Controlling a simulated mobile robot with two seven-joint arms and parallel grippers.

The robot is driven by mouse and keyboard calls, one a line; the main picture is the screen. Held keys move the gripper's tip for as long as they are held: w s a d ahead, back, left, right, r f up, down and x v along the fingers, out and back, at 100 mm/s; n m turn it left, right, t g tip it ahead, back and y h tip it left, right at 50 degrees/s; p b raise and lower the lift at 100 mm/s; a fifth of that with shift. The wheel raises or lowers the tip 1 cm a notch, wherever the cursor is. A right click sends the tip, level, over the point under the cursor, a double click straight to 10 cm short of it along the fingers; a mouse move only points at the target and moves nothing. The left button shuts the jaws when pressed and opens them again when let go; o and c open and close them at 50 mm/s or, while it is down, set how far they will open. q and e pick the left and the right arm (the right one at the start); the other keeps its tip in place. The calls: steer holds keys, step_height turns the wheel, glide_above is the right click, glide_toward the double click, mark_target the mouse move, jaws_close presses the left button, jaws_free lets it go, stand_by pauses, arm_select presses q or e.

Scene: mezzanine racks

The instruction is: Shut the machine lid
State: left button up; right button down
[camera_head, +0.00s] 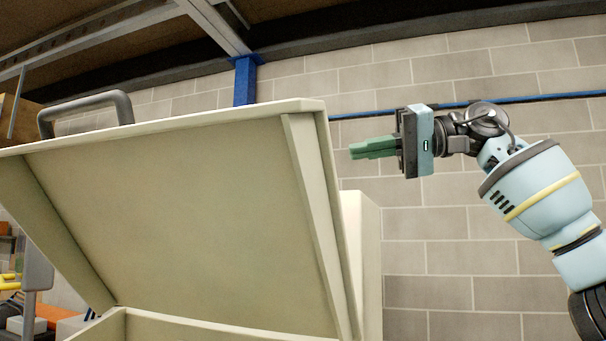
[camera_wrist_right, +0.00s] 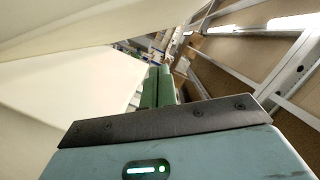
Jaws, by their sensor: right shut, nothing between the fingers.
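The machine lid (camera_head: 190,200) is a cream panel standing raised and tilted, with its inner face toward me in the head view. A grey handle (camera_head: 88,108) sits on its upper edge at the left. The cream machine body (camera_head: 200,329) shows below it at the bottom of the frame. My right gripper (camera_head: 352,150) is shut and empty, with its green fingers pointing left, near the lid's upper right corner. In the wrist view the green fingers (camera_wrist_right: 157,72) are together, with a cream surface (camera_wrist_right: 70,90) to their left. My left gripper is not in view.
A grey block wall (camera_head: 440,260) stands behind, with a blue pipe (camera_head: 540,98) along it. A blue post (camera_head: 244,82) and metal beams (camera_head: 214,22) are overhead. Orange and yellow items (camera_head: 50,313) lie at the lower left.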

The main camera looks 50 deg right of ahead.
glide_above(300, 192)
steer(key=w+d, duration=0.2)
steer(key=d, duration=0.2)
steer(key=shift+s+d+f, duration=0.1)
steer(key=shift+s+f, duration=0.05)
steer(key=shift+f, duration=0.55)
steer(key=shift+s+a+f+p, duration=0.3)
steer(key=shift+a+f, duration=0.15)
steer(key=shift+a, duration=0.2)
steer(key=shift+s+a+f+p, duration=0.25)
steer(key=shift+a+f, duration=0.2)
steer(key=shift+a, duration=0.15)
steer(key=shift+a+f, duration=0.25)
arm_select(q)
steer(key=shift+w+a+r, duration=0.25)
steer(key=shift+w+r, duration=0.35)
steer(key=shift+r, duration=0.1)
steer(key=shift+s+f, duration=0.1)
arm_select(e)
steer(key=shift+w+f, duration=0.1)
